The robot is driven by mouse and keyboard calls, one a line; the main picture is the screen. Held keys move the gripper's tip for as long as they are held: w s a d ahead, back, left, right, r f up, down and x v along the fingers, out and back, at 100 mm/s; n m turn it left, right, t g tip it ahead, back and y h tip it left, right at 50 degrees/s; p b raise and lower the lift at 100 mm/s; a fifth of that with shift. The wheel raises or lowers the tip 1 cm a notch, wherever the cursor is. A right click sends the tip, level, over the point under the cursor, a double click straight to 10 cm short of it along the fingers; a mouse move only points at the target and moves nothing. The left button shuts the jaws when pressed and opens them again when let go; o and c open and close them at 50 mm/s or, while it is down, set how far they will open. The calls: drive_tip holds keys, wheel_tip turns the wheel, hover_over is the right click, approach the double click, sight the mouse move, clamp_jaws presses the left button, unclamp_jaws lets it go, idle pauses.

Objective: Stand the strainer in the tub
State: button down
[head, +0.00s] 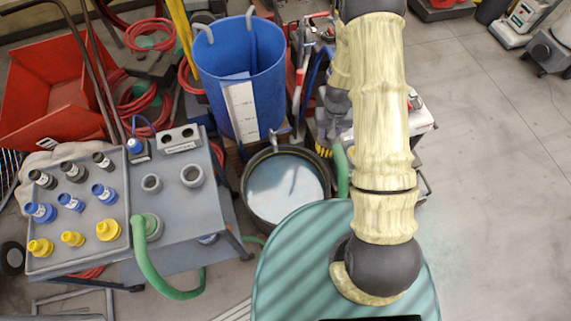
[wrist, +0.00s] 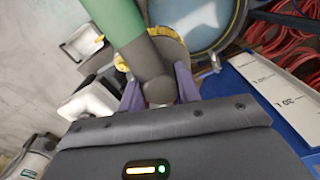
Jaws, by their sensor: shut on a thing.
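The tub (head: 247,205) is a round black vessel with pale blue water, standing on the floor between the grey cart and my arm. In the wrist view, my gripper (wrist: 160,92) is shut on the dark grey cylindrical end piece (wrist: 148,62) of a green hose (wrist: 110,18). This end piece looks like the strainer, but its form is partly hidden by the fingers. In the head view, a green hose (head: 342,172) passes just right of the tub, and my gripper is not clearly seen behind my arm. Nothing is seen standing in the water.
A blue barrel (head: 262,70) with a white scale board (head: 240,108) stands right behind the tub. A grey cart (head: 170,235) with several fittings and a green hose (head: 152,270) is at left. Machinery crowds the tub's back right.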

drive_tip(key=a+f+b, duration=0.7)
drive_tip(key=f+b, duration=0.4)
drive_tip(key=f, duration=0.1)
drive_tip(key=a+f+b, duration=0.7)
drive_tip(key=f+b, duration=0.4)
drive_tip(key=f, duration=0.2)
drive_tip(key=shift+w+a+b, duration=0.2)
drive_tip(key=shift+w+b, duration=0.1)
drive_tip(key=shift+b, duration=0.1)
drive_tip(key=shift+f, duration=0.15)
wheel_tip(320, 180, down, 41)
drive_tip(key=b, duration=2.9)
drive_tip(key=shift+f+b, duration=0.4)
drive_tip(key=shift+f, duration=0.05)
drive_tip(key=c, duration=0.9)
unclamp_jaws()
